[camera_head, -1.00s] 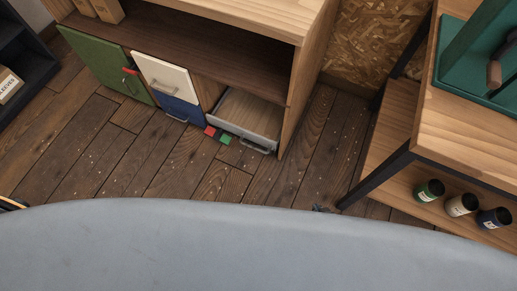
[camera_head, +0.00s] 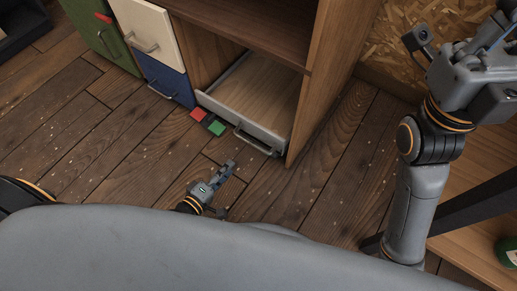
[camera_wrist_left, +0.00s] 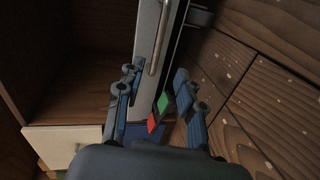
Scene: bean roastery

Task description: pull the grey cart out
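The grey cart (camera_head: 276,105) is a low drawer-like box with a wooden inside, in the bottom right bay of the cabinet. Its metal bar handle (camera_head: 253,143) is on the front face. My left gripper (camera_head: 229,168) is just in front of the cart, above the floor and apart from the handle. In the left wrist view, the left gripper (camera_wrist_left: 155,73) has its fingers spread and empty, with the cart's front and handle (camera_wrist_left: 160,40) ahead. My right gripper (camera_head: 485,65) is raised at the upper right; its fingertips are not clear.
A table leg (camera_head: 475,205) stands at right. Floor in front is clear.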

